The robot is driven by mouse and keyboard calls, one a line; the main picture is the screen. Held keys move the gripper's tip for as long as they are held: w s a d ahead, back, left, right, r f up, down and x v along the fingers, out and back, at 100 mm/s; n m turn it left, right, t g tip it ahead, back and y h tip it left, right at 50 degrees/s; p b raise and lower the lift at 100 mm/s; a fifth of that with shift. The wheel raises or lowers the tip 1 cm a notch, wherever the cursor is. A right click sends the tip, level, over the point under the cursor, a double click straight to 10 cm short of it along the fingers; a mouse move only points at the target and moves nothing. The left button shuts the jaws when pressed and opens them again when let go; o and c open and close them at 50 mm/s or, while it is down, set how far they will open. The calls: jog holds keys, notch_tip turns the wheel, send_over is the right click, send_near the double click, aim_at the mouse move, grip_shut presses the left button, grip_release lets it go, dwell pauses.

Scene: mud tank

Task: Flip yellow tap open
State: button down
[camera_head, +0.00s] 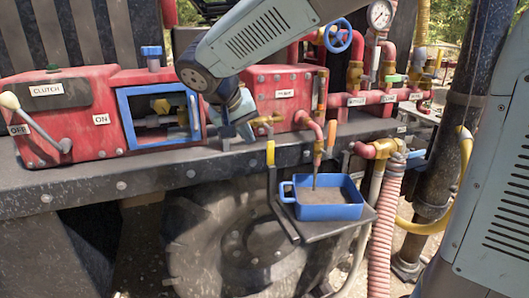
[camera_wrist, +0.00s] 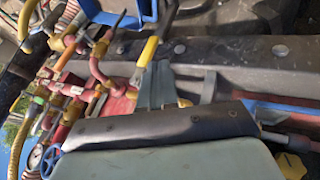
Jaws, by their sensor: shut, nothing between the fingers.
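The yellow tap handle (camera_head: 270,152) hangs down over the front of the dark rail in the head view, below a brass fitting (camera_head: 268,120). It also shows in the wrist view (camera_wrist: 149,50), just past my fingertips. My gripper (camera_head: 246,130) is shut and empty, close to the left of the brass fitting and above the handle. In the wrist view my gripper (camera_wrist: 154,77) has its fingers together beside the near end of the yellow handle. I cannot tell whether they touch it.
A blue tray (camera_head: 329,212) of mud stands on a bracket below a red spout (camera_head: 318,150). An orange handle (camera_head: 331,135) hangs right of the yellow one. A blue-framed opening (camera_head: 124,120) lies left of my gripper. Red pipes and a gauge (camera_head: 380,14) crowd the right.

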aim_at(270, 146)
jog(key=a, duration=0.2)
jog(key=w+a, duration=0.1)
jog(key=a, duration=0.1)
jog(key=shift+f, duration=0.3)
jog(key=shift+d+f, duration=0.1)
jog(key=shift+w+d+f, duration=1)
jog(key=shift+d+f, duration=0.2)
jog(key=shift+f, duration=0.1)
jog(key=shift+w+d+f, duration=1)
jog(key=shift+d+f, duration=0.2)
jog(key=shift+f, duration=0.1)
jog(key=shift+w+d+f, duration=1)
jog(key=shift+d+f, duration=0.2)
jog(key=shift+f, duration=0.1)
